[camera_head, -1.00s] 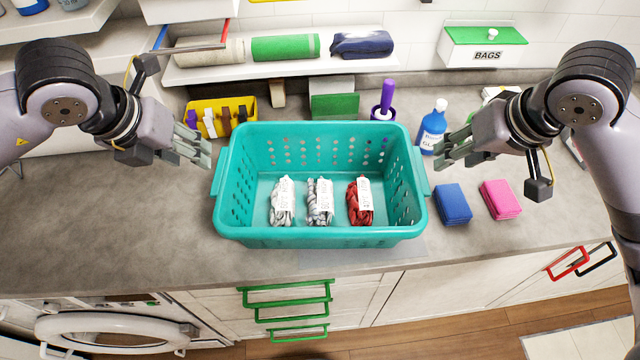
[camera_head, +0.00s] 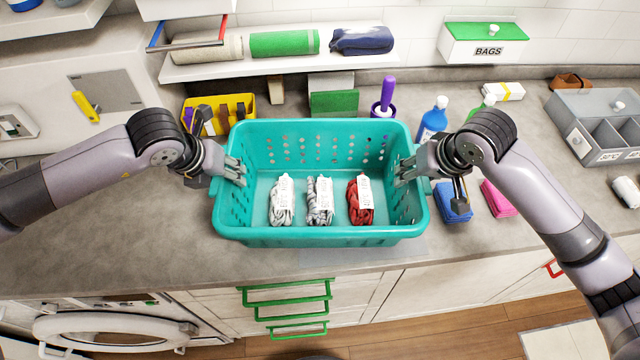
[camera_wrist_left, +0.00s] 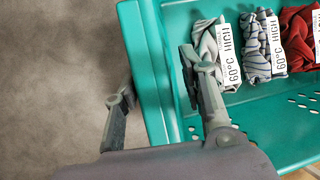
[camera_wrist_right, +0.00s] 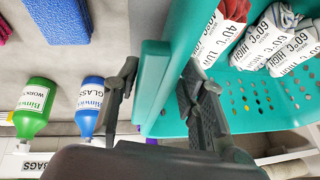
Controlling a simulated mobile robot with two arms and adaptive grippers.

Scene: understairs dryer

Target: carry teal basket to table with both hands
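The teal basket (camera_head: 320,236) stands upright on the grey counter. It holds white, grey-striped and red tagged cloth bundles. My left gripper (camera_head: 236,170) is at the basket's left rim, and my right gripper (camera_head: 404,170) is at its right rim. In the left wrist view, the fingers straddle the basket's side wall (camera_wrist_left: 143,60), one outside and one inside, with gaps. In the right wrist view, the fingers likewise straddle the opposite rim (camera_wrist_right: 153,75), spread apart with the rim between them. The table cannot be made out in these views.
A yellow caddy (camera_head: 212,108), a green block (camera_head: 334,102) and a purple-handled tool (camera_head: 386,98) stand behind the basket. Blue bottle (camera_head: 433,120), blue cloth (camera_head: 452,204) and pink cloth (camera_head: 498,199) are to its right. The counter left of the basket is mostly clear.

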